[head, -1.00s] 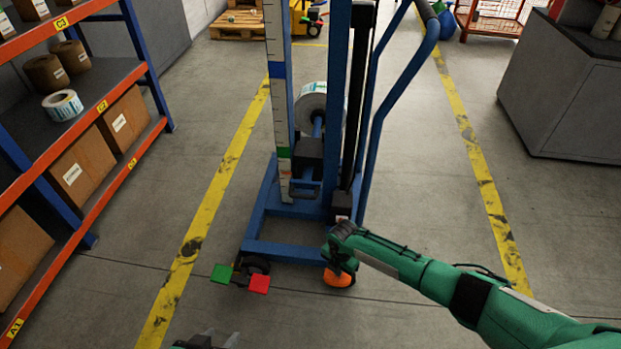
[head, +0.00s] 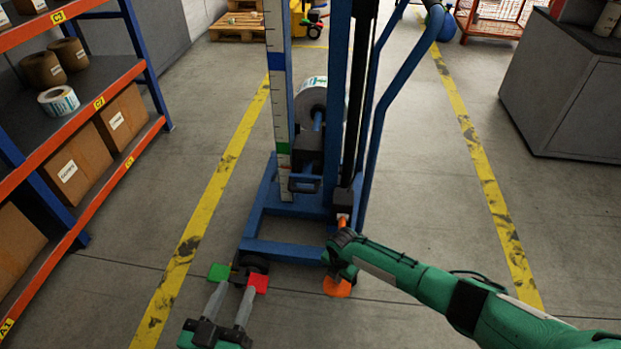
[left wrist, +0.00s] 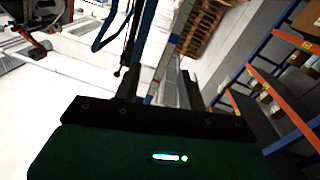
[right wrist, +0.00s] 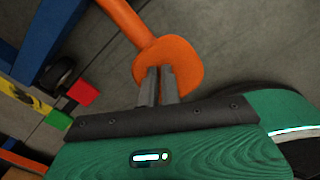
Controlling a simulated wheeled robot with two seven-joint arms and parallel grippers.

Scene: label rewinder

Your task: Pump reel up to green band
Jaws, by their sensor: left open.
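The label reel (head: 307,100) sits on the blue lift's carriage in the head view, its lower part behind a dark block (head: 308,158). The white scale on the left post has a green band (head: 283,148) and a higher blue band (head: 276,62). The orange pump handle (head: 337,288) also shows in the right wrist view (right wrist: 183,55). My right gripper (right wrist: 158,72) is shut on its rounded end.
Shelving (head: 95,115) stands left, a grey cabinet (head: 570,100) right.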

